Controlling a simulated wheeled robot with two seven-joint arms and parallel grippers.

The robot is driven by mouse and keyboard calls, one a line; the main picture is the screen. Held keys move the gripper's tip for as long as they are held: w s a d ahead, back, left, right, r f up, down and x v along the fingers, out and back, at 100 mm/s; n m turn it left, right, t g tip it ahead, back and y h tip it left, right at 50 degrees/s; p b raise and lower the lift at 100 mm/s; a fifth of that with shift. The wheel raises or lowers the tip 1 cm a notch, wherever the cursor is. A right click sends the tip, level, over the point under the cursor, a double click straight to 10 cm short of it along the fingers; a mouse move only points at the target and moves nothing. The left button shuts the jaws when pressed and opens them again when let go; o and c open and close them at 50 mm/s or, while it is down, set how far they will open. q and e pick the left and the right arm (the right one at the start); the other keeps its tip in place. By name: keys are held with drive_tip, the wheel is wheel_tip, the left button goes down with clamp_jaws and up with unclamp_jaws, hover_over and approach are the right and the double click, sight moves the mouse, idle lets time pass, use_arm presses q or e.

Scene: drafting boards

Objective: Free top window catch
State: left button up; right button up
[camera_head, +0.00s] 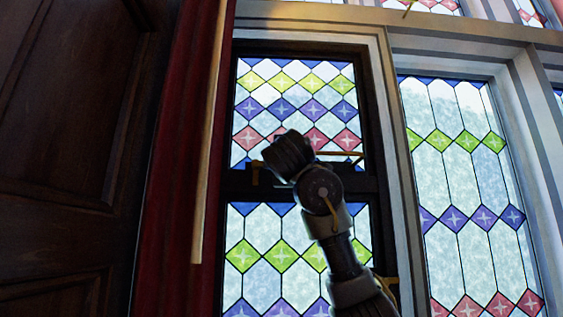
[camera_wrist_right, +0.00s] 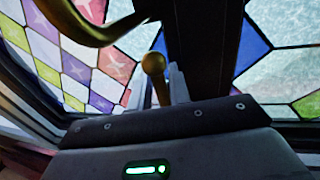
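The top window (camera_head: 297,100) is a dark-framed pane of patterned coloured glass in the head view. Brass fittings show at its lower rail: a thin bar (camera_head: 342,154) right of my right gripper and a small piece (camera_head: 255,172) left of it. My right gripper (camera_wrist_right: 163,88) is at this rail; in the head view my wrist hides its fingers. In the right wrist view a brass knob (camera_wrist_right: 153,64) on a short stem stands between the close-set fingers, which look shut on it. A curved brass bar (camera_wrist_right: 95,30) passes just beyond. My left gripper is not in view.
A lower window (camera_head: 262,285) of similar glass sits below the dark rail. A pale pole (camera_head: 208,130) and a red curtain (camera_head: 172,190) hang at the left, beside dark wood panelling (camera_head: 70,120). Another tall window (camera_head: 465,180) stands at the right.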

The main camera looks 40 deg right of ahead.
drive_tip(key=shift+d, duration=0.1)
clamp_jaws()
drive_tip(key=shift+r, duration=0.1)
drive_tip(key=r+n, duration=0.1)
drive_tip(key=n, duration=0.1)
drive_tip(key=r+n+y, duration=0.1)
drive_tip(key=n, duration=0.1)
drive_tip(key=shift+t, duration=0.4)
drive_tip(key=shift+w+a+r+n+y, duration=0.15)
drive_tip(key=shift+r+n+y, duration=0.15)
drive_tip(key=shift+n, duration=0.45)
drive_tip(key=shift+w+a+r+n+y, duration=0.1)
drive_tip(key=shift+a+r+n+y, duration=0.15)
drive_tip(key=shift+n, duration=0.55)
drive_tip(key=shift+w+a+r+n+y, duration=0.15)
drive_tip(key=shift+r+n, duration=0.2)
drive_tip(key=shift+n, duration=0.4)
drive_tip(key=shift+s, duration=0.1)
unclamp_jaws()
